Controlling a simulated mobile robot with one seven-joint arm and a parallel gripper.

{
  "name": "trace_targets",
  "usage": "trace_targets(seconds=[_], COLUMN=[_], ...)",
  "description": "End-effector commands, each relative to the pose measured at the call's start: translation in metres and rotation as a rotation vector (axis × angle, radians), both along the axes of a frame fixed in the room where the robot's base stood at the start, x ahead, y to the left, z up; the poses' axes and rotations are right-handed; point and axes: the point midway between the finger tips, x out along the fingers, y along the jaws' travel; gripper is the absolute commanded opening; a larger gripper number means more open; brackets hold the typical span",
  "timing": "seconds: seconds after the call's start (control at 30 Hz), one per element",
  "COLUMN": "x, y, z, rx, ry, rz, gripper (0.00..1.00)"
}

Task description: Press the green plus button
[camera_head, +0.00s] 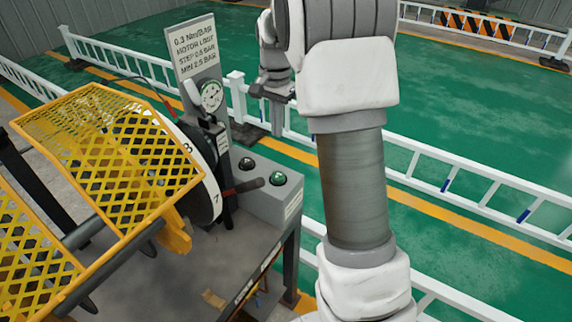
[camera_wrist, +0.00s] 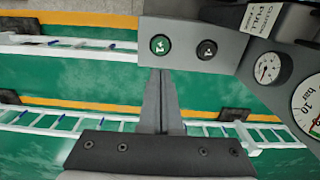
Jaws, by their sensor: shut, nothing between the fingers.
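The green button (camera_head: 278,179) sits on top of a grey control box (camera_head: 262,199), to the right of a black button (camera_head: 247,163). In the wrist view the green button (camera_wrist: 160,44) carries a pale mark too small to read surely, and the black button (camera_wrist: 207,49) is to its right. My gripper (camera_wrist: 162,72) is shut and empty. Its tips show just below the green button in the wrist view, overlapping the box's edge, with no contact visible. In the head view my gripper (camera_head: 272,92) is above and beyond the box, partly hidden by my arm.
A sign panel (camera_head: 195,50) with a gauge (camera_head: 211,95) stands behind the box. A dark-handled lever (camera_head: 243,187) reaches close to the buttons. A yellow mesh guard (camera_head: 110,135) covers the machine at left. White railings (camera_head: 455,184) cross the green floor.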

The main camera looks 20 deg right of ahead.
Motion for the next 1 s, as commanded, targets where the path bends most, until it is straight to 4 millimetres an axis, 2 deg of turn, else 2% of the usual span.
trace_targets(seconds=[0.4,0.53,0.67,1.0], x=[0.001,0.001,0.0,0.0], y=[-0.001,-0.001,-0.001,-0.001], z=[-0.002,-0.011,-0.031,-0.103], rx=[0.0,0.001,0.001,0.001], ry=[0.004,0.006,0.007,0.008], rz=[-0.006,-0.006,-0.006,-0.006], gripper=[0.0,0.0,0.0,0.0])
